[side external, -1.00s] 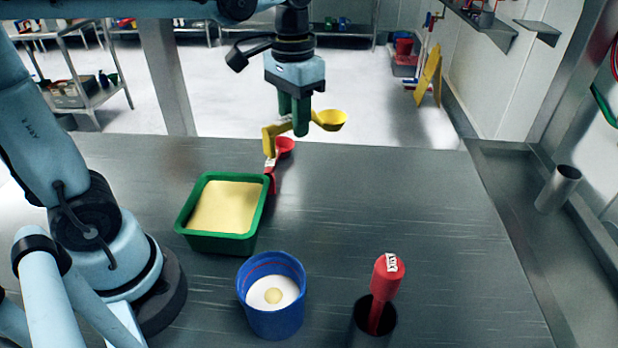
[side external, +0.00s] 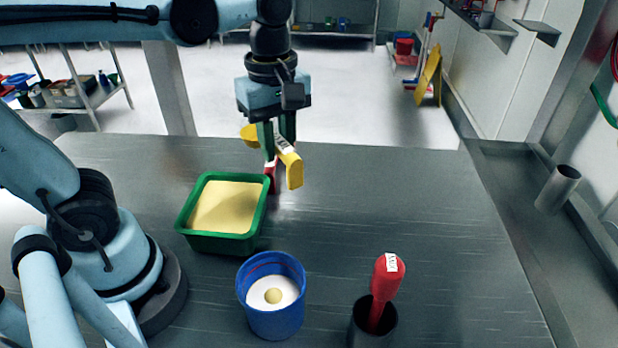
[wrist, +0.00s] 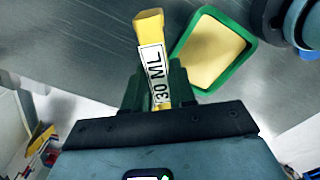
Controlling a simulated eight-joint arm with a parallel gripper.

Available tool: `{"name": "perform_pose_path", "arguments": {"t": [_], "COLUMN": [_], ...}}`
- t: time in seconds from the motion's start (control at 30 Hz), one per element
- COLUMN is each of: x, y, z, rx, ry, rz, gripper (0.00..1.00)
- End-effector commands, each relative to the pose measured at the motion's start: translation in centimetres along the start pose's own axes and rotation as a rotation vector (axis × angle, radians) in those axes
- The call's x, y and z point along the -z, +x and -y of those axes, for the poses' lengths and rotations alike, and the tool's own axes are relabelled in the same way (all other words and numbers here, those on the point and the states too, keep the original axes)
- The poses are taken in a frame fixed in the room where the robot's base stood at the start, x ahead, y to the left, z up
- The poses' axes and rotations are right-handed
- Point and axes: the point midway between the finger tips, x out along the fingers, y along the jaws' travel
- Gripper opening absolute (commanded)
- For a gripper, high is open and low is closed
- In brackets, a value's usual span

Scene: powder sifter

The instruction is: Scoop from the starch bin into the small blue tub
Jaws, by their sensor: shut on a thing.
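My gripper (side external: 277,140) is shut on the handle of a yellow scoop (side external: 291,168), held above the table behind the green bin. The scoop's bowl points away to the left and is partly hidden by the fingers. In the wrist view the handle (wrist: 150,55) carries a "30 ML" label and the bowl is hidden. The green starch bin (side external: 238,243), full of pale yellow powder (side external: 225,207), stands below and to the left of my gripper. The small blue tub (side external: 272,322) stands in front, with white contents and a pale yellow round patch in its middle.
A red-handled tool (side external: 386,277) stands in a dark cup (side external: 371,330) at the front right. The table (side external: 420,220) is clear to the right.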

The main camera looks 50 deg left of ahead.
Motion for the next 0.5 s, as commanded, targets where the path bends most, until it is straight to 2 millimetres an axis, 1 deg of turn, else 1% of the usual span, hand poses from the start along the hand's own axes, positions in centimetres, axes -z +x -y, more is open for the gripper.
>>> {"name": "perform_pose_path", "arguments": {"t": [0.1,0.3,0.5], "x": [-0.4,-1.1,-1.5], "y": [0.2,0.6,1.0], "z": [0.8,2.0,2.9], "rx": [-0.001,-0.003,-0.004], "ry": [-0.192,-0.522,-0.778], "rz": [0.000,0.000,0.000], "gripper": [0.00,0.00,0.00]}}
